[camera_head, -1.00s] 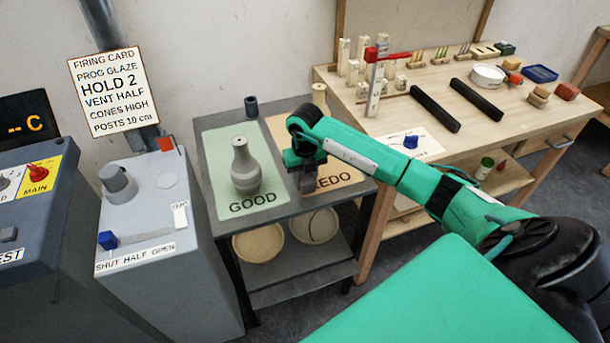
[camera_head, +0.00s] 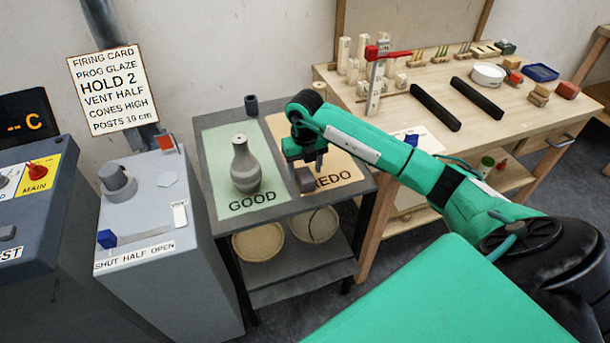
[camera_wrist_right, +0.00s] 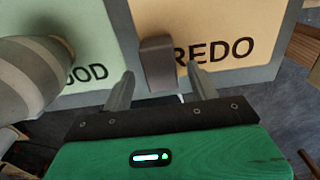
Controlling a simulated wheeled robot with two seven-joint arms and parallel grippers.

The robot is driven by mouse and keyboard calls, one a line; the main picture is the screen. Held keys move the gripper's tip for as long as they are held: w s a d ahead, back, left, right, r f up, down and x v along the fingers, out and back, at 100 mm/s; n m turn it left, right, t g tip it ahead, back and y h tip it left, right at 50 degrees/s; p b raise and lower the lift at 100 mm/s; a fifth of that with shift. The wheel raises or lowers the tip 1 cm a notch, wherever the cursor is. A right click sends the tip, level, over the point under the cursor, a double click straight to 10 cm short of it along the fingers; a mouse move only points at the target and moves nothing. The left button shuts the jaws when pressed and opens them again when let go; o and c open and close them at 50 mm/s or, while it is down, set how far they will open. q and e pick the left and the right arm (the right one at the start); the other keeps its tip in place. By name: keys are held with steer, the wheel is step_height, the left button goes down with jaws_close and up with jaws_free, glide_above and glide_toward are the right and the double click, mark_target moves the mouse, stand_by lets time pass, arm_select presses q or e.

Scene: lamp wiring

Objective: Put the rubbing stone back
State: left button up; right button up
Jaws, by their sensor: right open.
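The rubbing stone, taken to be the small dark grey-brown block (camera_head: 304,181), stands on the grey table near its front edge, by the lower left of the orange REDO mat (camera_head: 345,170). In the right wrist view the block (camera_wrist_right: 157,58) lies just beyond and between the fingertips and covers the mat's left edge. My right gripper (camera_head: 312,163) is open and empty above the block. Its two fingers (camera_wrist_right: 160,76) stand apart, with no visible hold on the block. My left gripper is not in view.
A grey banded vase (camera_head: 245,168) stands on the green GOOD mat (camera_head: 212,150), left of my right gripper. A small dark cup (camera_head: 251,105) stands behind it. A wooden workbench (camera_head: 440,80) with many small pieces is at the right.

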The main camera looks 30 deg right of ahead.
mark_target(305, 174)
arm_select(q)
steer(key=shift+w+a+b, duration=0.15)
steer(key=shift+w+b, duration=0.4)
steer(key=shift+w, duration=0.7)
arm_select(e)
step_height(305, 174, up, 9)
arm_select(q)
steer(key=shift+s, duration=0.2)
